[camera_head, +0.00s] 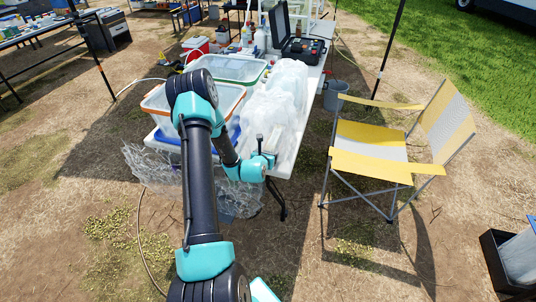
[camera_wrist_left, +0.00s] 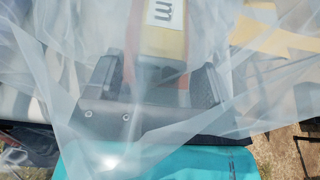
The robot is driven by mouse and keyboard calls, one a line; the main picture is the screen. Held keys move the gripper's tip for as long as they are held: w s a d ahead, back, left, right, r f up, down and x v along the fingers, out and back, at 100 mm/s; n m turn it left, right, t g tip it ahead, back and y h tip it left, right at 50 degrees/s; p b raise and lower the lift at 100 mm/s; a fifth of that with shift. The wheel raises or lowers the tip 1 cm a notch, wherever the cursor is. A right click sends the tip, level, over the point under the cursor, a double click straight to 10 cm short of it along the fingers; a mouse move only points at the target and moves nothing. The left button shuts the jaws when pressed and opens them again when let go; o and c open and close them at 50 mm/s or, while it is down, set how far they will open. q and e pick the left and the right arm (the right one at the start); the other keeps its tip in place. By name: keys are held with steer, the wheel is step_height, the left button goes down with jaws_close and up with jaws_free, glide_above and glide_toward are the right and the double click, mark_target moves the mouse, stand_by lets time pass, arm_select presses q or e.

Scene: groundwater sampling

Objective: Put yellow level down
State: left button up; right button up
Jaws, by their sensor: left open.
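My left gripper (camera_head: 265,158) is at the near right end of the table, against a heap of clear plastic sheeting (camera_head: 275,105). In the left wrist view, sheeting drapes over the gripper (camera_wrist_left: 157,80) and blurs the scene. Its two dark fingers stand apart. Between and beyond them lies a yellowish body with a white label, seen through the film, which looks like the yellow level (camera_wrist_left: 170,42). I cannot tell whether the fingers touch it. I cannot make out the level in the head view. My right gripper is not in view.
A clear bin with an orange rim (camera_head: 158,104) and a green-rimmed bin (camera_head: 232,66) stand on the table. An open black case (camera_head: 303,46) is farther back. A yellow-white folding chair (camera_head: 370,137) stands right of the table. Dry ground in front is mostly free.

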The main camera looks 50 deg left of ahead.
arm_select(q)
steer(key=v, duration=1)
steer(key=shift+s+d+r, duration=0.15)
steer(key=shift+s+r, duration=0.05)
steer(key=shift+s, duration=0.15)
